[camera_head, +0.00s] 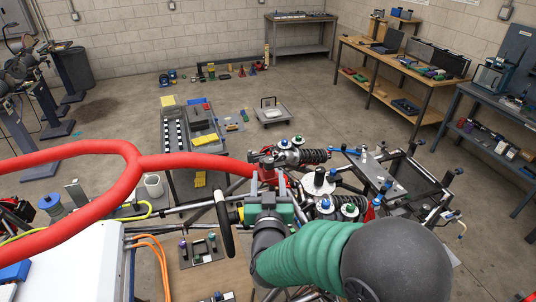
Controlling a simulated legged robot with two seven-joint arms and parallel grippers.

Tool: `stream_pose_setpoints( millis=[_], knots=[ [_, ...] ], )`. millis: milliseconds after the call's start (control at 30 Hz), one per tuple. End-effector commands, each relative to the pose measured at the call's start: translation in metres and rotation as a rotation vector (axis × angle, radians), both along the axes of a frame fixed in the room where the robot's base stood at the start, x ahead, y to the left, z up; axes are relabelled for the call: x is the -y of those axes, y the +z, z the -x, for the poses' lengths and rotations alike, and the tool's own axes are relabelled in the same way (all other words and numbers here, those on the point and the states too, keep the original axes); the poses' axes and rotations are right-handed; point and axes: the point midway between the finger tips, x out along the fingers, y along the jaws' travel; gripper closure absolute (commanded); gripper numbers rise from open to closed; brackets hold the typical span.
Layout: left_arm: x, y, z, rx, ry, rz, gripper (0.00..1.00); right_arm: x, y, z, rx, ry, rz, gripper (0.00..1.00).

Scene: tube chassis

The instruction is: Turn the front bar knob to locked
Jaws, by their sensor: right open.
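My right arm, with a green ribbed sleeve, comes in from the lower right, and my right gripper (267,178) is open near the chassis's front end. I cannot tell whether it touches anything. Just right of it is a pale round plate with a dark knob (319,177) on top. A blue-topped knob (283,142) and a green-topped knob (298,140) stand beyond the gripper, by a black coil spring. Another blue knob (325,205) and green knob (349,208) are nearer. Which is the front bar knob, and its setting, I cannot tell. My left gripper is not in view.
A thick red tube (95,195) crosses from the left and ends near my right gripper. A grey bench (190,128) lies beyond. Worktables (405,70) line the right side; the mid-floor is mostly clear.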

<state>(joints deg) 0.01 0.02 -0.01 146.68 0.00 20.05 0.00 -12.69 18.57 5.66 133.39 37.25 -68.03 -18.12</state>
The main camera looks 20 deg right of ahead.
Motion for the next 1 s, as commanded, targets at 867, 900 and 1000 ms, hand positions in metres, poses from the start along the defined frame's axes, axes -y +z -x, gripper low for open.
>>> stream_pose_setpoints(
  millis=[867,900,1000],
  knots=[
    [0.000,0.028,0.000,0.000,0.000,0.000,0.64,0.020,0.000,-0.071,0.000,0.001,-0.001,0.77],
    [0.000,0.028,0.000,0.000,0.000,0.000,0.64,0.020,0.000,-0.071,0.000,0.001,-0.001,0.82],
    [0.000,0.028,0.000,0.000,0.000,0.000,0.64,0.020,0.000,-0.071,0.000,0.002,-0.001,0.95]
  ],
)
